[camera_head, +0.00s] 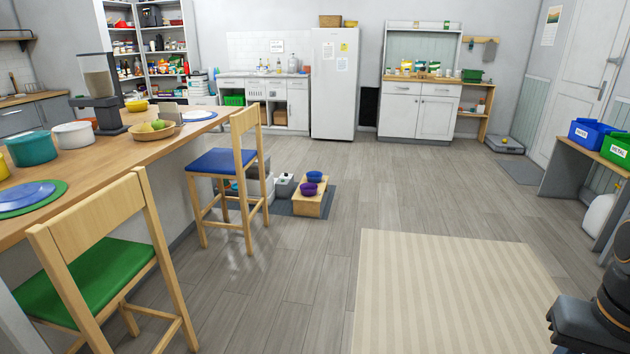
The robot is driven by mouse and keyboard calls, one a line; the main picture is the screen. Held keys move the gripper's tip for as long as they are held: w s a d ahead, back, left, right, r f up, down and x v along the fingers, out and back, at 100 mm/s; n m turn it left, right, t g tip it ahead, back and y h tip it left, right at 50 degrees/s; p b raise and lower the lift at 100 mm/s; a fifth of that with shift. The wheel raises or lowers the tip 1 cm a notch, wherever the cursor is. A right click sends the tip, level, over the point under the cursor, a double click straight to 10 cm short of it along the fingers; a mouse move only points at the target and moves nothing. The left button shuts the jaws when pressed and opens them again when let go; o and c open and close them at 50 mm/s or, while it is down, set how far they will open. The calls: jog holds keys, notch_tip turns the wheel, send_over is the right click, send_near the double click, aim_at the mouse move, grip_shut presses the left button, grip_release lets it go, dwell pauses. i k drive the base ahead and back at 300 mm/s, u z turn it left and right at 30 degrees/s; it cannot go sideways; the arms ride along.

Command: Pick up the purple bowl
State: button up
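The purple bowl (308,189) sits on a low wooden stand (310,208) on the floor, left of the middle of the view. A blue bowl (314,176) sits just behind it on the same stand. The two bowls look close together; I cannot tell whether they touch. A dark part of my arm shows at the lower right edge, far from the bowls. My gripper is not in view.
A grey mat (326,203) lies under the stand. Left of it are grey containers and a chair with a blue seat (222,160). A green-seated chair (85,285) stands nearer, along the counter. A striped rug (450,290) and open floor lie to the right.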

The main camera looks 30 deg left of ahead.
aim_at(307, 189)
jog(key=i, duration=2)
jog(key=u, duration=0.15)
jog(key=i, duration=1.8)
jog(key=u, duration=1)
jog(key=i, duration=1.7)
jog(key=u, duration=1.45)
jog(key=i, duration=0.8)
jog(key=u, duration=0.25)
